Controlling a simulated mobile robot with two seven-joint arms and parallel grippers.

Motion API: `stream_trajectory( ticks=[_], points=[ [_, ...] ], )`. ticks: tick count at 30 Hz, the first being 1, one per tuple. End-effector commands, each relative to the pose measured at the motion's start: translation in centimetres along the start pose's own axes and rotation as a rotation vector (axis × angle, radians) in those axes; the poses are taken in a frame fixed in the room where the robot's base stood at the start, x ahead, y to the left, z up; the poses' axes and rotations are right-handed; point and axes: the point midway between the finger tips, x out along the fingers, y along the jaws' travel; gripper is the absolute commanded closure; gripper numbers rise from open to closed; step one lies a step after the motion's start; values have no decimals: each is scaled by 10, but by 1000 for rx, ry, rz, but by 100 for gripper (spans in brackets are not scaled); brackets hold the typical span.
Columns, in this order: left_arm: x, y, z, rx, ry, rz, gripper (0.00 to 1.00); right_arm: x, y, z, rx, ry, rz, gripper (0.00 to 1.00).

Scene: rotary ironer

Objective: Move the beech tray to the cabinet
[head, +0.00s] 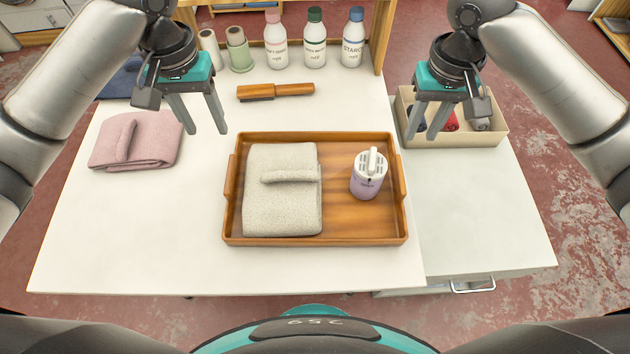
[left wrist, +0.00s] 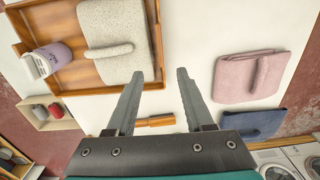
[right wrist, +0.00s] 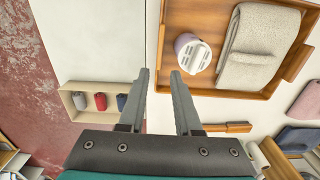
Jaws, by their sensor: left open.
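The beech tray (head: 335,235) lies flat on the white table, with an end handle at its left and right. It holds a folded grey towel (head: 282,205) on its left side and a lilac bottle with a white cap (head: 368,175) on its right. The white cabinet (head: 475,210) stands against the table's right side, with a drawer handle at its front. My left gripper (head: 206,132) is open and empty above the table, beyond the tray's left end. My right gripper (head: 436,136) is open and empty above the cabinet, beyond the tray's right end.
A cream bin (head: 495,136) with several rolled items stands at the cabinet's back. A folded pink towel (head: 155,145) lies left of the tray. A wooden-handled brush (head: 275,91) and several bottles (head: 315,45) are behind it. The cabinet top's front part is clear.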

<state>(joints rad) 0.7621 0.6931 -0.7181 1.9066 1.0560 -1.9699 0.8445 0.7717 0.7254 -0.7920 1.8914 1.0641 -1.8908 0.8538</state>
Motion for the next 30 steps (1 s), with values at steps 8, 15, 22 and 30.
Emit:
stream_trajectory(
  ticks=[8, 15, 22, 30],
  points=[
    [26, 0, 1, -1, -5, -1, 48, 26, 0, 1, -2, -4, 0, 68],
    [74, 0, 1, 0, -4, -1, 48, 74, -1, 1, -1, -5, -1, 68],
    [118, 1, 0, 0, -3, 0, 48, 117, -1, 1, -1, -3, -1, 68],
    [148, 0, 0, 1, 0, 0, 48, 148, -1, 0, -2, 0, -2, 68]
  ],
)
